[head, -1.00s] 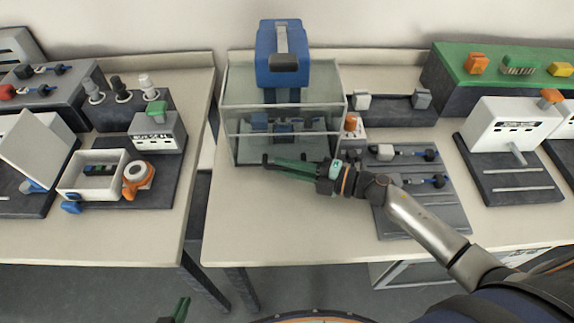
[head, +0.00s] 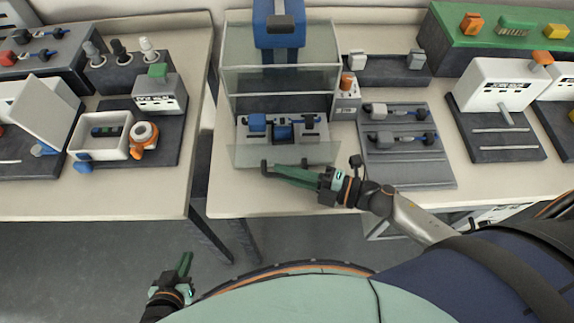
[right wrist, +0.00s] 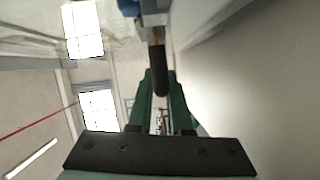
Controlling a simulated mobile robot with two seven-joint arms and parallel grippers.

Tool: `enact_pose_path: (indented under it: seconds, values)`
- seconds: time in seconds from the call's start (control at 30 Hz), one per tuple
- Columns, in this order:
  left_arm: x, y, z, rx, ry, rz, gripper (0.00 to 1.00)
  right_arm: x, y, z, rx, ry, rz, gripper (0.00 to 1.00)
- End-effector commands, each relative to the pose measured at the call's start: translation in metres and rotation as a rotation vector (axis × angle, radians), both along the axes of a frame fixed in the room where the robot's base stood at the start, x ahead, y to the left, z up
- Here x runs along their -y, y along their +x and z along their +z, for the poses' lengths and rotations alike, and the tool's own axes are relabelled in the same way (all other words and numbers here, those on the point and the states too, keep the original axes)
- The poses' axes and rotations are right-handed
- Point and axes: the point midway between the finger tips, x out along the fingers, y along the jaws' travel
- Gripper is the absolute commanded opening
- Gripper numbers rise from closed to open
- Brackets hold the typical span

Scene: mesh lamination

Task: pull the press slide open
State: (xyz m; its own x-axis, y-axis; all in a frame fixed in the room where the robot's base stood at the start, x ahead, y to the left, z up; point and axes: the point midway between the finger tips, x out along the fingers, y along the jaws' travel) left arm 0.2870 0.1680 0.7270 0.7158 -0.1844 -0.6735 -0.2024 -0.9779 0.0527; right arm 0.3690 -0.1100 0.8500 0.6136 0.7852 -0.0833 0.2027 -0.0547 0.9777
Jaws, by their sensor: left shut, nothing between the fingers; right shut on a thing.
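The press has a blue head (head: 279,25) above a clear-walled enclosure (head: 235,82). Its slide (head: 245,153) stands out of the front of the enclosure, towards me, carrying a fixture with blue blocks (head: 282,132). My right gripper (head: 275,170) is at the front of the slide, shut on the dark slide handle (head: 264,166). In the right wrist view the dark bar of the handle (right wrist: 160,72) lies between the green fingers (right wrist: 160,95). My left gripper (head: 185,262) is shut and empty, low over the floor in front of the tables.
A grey rack with two connector pieces (head: 405,165) stands right of the slide, close to my right wrist. A small white box with an orange button (head: 346,100) is beside the enclosure. The left table (head: 120,195) is separated by a gap.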

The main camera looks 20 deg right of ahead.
Motion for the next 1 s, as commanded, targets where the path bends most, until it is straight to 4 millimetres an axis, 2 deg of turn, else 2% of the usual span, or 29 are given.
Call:
enact_pose_path:
  seconds: [0.07, 0.1, 0.37, 0.77, 0.87, 1.0]
  values:
    - [0.0, 0.0, 0.0, 0.0, 0.0, 0.0, 0.0, 0.001, 0.001, -0.001, -0.001, -0.002, -0.004, 0.0]
    - [0.0, 0.0, 0.0, 0.0, 0.0, 0.0, 0.0, 0.001, 0.001, -0.001, -0.001, -0.002, -0.004, 0.2]
    - [0.0, 0.0, 0.0, 0.0, 0.0, 0.0, 0.0, 0.001, 0.001, 0.0, -0.001, -0.001, -0.003, 0.47]
    - [0.0, 0.0, 0.0, 0.0, 0.0, 0.0, 0.0, 0.001, 0.0, 0.0, 0.0, 0.0, -0.002, 0.47]
    - [0.0, 0.0, -0.002, 0.0, 0.0, 0.0, 0.0, 0.006, -0.004, -0.001, -0.002, 0.0, -0.003, 0.47]
    - [0.0, 0.0, -0.005, 0.0, 0.0, 0.0, 0.0, 0.023, -0.018, 0.0, -0.003, -0.003, -0.001, 0.47]
